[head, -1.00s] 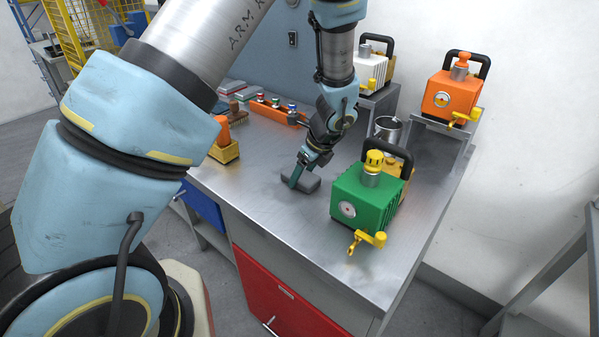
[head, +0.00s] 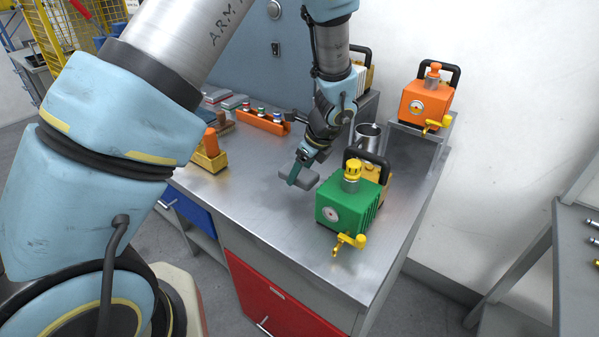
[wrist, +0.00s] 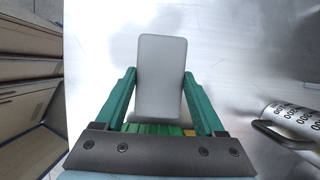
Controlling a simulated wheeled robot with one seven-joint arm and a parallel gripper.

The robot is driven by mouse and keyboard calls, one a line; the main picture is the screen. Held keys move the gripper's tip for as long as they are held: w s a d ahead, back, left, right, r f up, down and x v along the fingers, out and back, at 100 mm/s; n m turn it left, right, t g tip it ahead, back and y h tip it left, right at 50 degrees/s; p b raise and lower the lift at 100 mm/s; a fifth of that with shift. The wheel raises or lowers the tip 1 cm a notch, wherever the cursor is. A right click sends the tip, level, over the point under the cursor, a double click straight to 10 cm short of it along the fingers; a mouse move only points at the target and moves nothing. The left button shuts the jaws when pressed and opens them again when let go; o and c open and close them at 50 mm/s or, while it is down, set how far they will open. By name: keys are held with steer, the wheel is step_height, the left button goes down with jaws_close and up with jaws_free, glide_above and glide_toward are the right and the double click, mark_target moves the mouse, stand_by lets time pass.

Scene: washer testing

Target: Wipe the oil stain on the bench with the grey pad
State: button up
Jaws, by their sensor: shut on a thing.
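The grey pad (head: 308,177) is a small rounded block in my gripper (head: 298,173), over the middle of the bench (head: 240,185). In the wrist view the pad (wrist: 161,75) stands between the two green fingers of my gripper (wrist: 160,80), which are shut on it. In the head view the pad looks tilted and a little above the bench top; its underside is hidden. I cannot make out a clear oil stain; the bare metal has only vague darker patches and reflections.
A green pump (head: 345,205) stands close to the right of the pad. A steel jug (head: 367,136) is behind it, and an orange pump (head: 427,100) sits on a raised stand. The bench front is clear.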

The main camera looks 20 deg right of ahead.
steer(key=shift+r+p, duration=0.75)
steer(key=shift+r, duration=0.55)
